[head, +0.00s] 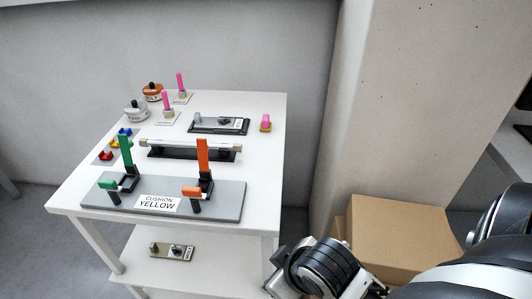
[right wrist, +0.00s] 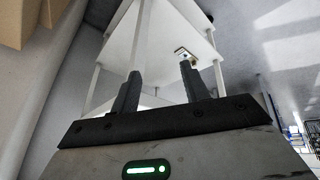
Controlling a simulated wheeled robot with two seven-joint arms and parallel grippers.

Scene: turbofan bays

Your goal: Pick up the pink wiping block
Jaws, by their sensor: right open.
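The pink wiping block (head: 265,121) stands on a yellow base near the right edge of the white table top in the head view. My right gripper (right wrist: 160,71) is open and empty in the right wrist view, its two dark fingers apart. In the head view my right arm comes in at the lower right, beside the table and below its top, well away from the block. I cannot make out the block in the right wrist view. My left gripper is not in view.
The white table (head: 270,107) carries a grey board (head: 230,205) with green and orange clamps, dark fixtures, two pots and upright pink sticks. A lower shelf (head: 210,270) holds a small plate. Cardboard boxes (head: 400,238) stand at the right by a wall pillar. Space around the block is clear.

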